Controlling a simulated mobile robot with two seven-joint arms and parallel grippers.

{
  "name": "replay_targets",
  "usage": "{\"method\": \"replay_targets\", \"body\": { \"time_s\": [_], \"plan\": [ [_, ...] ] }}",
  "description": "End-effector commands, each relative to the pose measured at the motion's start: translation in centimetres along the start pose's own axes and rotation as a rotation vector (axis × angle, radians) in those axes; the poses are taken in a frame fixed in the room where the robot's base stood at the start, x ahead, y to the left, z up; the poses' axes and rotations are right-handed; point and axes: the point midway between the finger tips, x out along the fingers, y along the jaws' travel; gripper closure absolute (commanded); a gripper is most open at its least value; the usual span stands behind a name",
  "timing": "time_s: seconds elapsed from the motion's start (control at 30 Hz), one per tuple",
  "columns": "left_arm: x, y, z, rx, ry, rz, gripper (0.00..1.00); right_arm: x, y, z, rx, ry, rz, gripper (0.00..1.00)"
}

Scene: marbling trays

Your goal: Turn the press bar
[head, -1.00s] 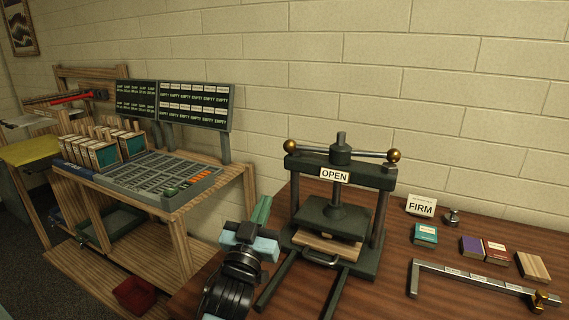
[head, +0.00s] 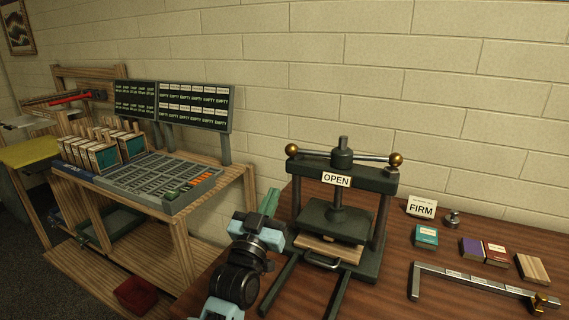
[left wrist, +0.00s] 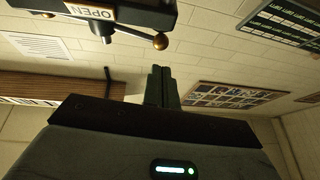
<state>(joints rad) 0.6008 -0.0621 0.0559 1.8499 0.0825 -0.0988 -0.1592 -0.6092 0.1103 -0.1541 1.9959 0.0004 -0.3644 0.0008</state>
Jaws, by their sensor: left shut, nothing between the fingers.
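The press (head: 381,210) stands on the brown table, dark green, with an OPEN sign on its crosshead. The press bar (head: 365,158) is on top, with a brass ball at each end. It runs left to right across the screw. A wooden board (head: 330,249) lies under the raised platen. My left gripper (head: 270,203) is left of the press, below the bar and apart from it, fingers shut and empty, pointing up. In the left wrist view its fingers (left wrist: 163,87) are together, and the bar's brass ball (left wrist: 160,41) shows just above them. My right gripper is not in view.
A FIRM card (head: 421,208), small books (head: 471,249), a teal box (head: 426,236), a wood block (head: 532,268) and a metal gauge (head: 470,281) lie right of the press. A type rack with sign boards (head: 194,106) stands left. Two rails extend forward from the press.

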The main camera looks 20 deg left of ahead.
Motion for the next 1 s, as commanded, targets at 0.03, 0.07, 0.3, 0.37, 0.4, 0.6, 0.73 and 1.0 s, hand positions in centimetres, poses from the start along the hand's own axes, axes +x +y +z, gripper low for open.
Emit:
{"method": "replay_targets", "body": {
  "time_s": [0.03,0.07,0.3,0.37,0.4,0.6,0.73,1.0],
  "plan": [
    [1.2,0.0,-0.3,0.000,0.004,0.000,1.00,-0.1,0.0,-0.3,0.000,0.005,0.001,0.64],
    [1.8,0.0,-0.4,0.000,0.005,0.000,1.00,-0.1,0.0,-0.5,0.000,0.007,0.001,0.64],
    [6.1,0.0,-0.3,0.000,0.004,-0.001,1.00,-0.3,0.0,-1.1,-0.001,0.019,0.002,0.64],
    [7.1,0.0,-0.3,0.000,0.003,0.000,1.00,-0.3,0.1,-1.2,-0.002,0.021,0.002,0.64],
    [7.7,0.0,-0.3,0.000,0.002,0.000,1.00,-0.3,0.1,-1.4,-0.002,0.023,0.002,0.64],
    [9.7,0.0,-0.2,-0.001,0.002,0.000,1.00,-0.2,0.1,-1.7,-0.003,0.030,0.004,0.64],
    [10.3,0.0,-0.1,0.000,0.001,0.000,1.00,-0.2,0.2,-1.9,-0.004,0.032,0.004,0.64],
    [10.5,0.0,-0.1,0.000,0.001,0.000,1.00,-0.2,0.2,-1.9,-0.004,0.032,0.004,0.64]
  ]
}}
